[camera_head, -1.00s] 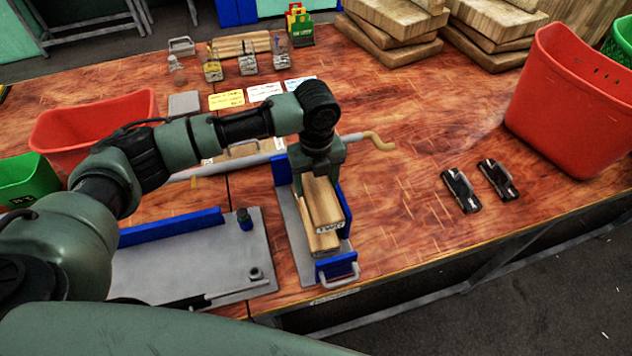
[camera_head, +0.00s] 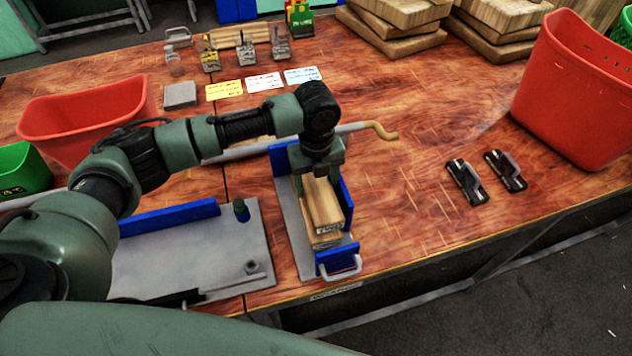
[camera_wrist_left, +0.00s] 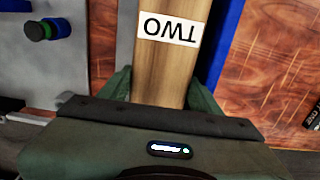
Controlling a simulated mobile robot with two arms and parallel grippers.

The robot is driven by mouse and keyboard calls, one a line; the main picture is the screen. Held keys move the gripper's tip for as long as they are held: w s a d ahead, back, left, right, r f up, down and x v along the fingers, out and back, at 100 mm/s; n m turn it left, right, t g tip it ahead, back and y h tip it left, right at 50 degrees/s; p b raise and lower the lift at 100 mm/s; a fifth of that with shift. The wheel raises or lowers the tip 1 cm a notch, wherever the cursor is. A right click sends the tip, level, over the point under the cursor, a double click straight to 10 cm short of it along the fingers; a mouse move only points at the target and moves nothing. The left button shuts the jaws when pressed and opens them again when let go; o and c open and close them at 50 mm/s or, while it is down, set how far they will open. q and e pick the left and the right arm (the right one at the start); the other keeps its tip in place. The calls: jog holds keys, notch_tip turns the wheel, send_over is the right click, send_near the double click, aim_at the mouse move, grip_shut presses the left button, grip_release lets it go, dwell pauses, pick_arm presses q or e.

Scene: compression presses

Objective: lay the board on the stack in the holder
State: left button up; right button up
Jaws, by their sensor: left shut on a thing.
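The wooden board (camera_head: 322,205) lies lengthwise in the holder (camera_head: 290,222), which has a grey base and blue walls. Its end label is blurred in the head view; in the wrist view the board (camera_wrist_left: 165,75) shows a label reading TWO, upside down. My left gripper (camera_head: 319,172) is shut on the board near its far end, from above; its fingers (camera_wrist_left: 160,95) straddle the board in the wrist view. Another wooden piece of the stack (camera_head: 326,243) shows under the board's near end. Whether the two touch along their length is hidden. My right gripper is out of view.
A grey plate fixture (camera_head: 215,250) with a blue bar stands left of the holder. A long rod with a tan crank handle (camera_head: 382,132) passes behind it. Two black clamps (camera_head: 465,182) and a red bin (camera_head: 580,90) are at right. The table between is clear.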

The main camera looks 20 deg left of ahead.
pick_arm(q)
jog(key=shift+f, duration=0.15)
jog(key=o, duration=1.6)
jog(key=shift+o, duration=0.7)
jog(key=shift+s+a, duration=0.1)
jog(key=shift+s, duration=0.05)
jog(key=r, duration=0.3)
jog(key=r+b, duration=0.1)
jog(key=r, duration=0.3)
jog(key=shift+d+r, duration=0.2)
jog(key=shift+r, duration=0.05)
jog(key=shift+a+r, duration=0.15)
jog(key=shift+r, duration=0.05)
jog(key=shift+a, duration=0.1)
